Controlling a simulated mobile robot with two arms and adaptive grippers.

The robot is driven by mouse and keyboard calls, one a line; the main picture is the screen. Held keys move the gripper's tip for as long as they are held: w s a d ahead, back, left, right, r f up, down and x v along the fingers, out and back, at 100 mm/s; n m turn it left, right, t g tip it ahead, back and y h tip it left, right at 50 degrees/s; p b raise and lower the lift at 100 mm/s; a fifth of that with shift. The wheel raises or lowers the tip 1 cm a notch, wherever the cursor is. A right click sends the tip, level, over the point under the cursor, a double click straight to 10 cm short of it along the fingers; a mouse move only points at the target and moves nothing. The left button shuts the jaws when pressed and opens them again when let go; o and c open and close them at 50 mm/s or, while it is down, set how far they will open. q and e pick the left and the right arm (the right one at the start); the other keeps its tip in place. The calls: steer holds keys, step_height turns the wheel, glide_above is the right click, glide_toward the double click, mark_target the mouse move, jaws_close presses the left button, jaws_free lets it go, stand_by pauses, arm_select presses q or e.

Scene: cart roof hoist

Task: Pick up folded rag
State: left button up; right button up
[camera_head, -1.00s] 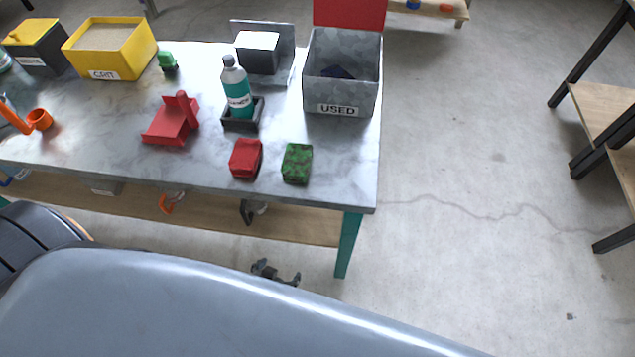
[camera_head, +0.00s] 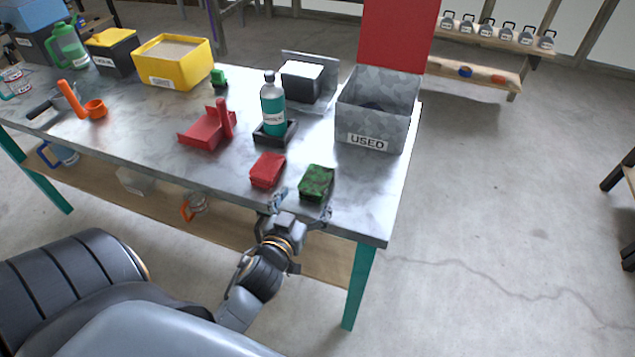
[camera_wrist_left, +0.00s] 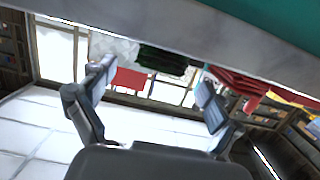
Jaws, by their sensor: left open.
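Two small folded cloths lie near the front edge of the grey worktable. One is a red folded rag (camera_head: 267,170), and to its right is a green mottled folded rag (camera_head: 316,182). My left gripper (camera_head: 302,207) is open and empty at the table's front edge, just in front of the green rag. In the left wrist view the picture is upside down; the open fingers (camera_wrist_left: 150,92) point toward the green rag (camera_wrist_left: 165,61), with the red rag (camera_wrist_left: 238,84) to its right. My right gripper is not in view.
A teal bottle (camera_head: 273,108) stands in a dark tray behind the red rag. A red bracket (camera_head: 203,132) lies to the left. The table's right front corner is clear.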

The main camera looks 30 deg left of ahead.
mark_target(317, 178)
arm_select(q)
steer(key=shift+x, duration=1.2)
steer(key=x, duration=0.5)
steer(key=shift+p, duration=0.35)
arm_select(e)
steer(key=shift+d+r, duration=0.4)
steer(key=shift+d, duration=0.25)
arm_select(q)
steer(key=shift+c, duration=0.5)
steer(key=c, duration=1.1)
steer(key=shift+c, duration=0.2)
steer(key=shift+r, duration=0.1)
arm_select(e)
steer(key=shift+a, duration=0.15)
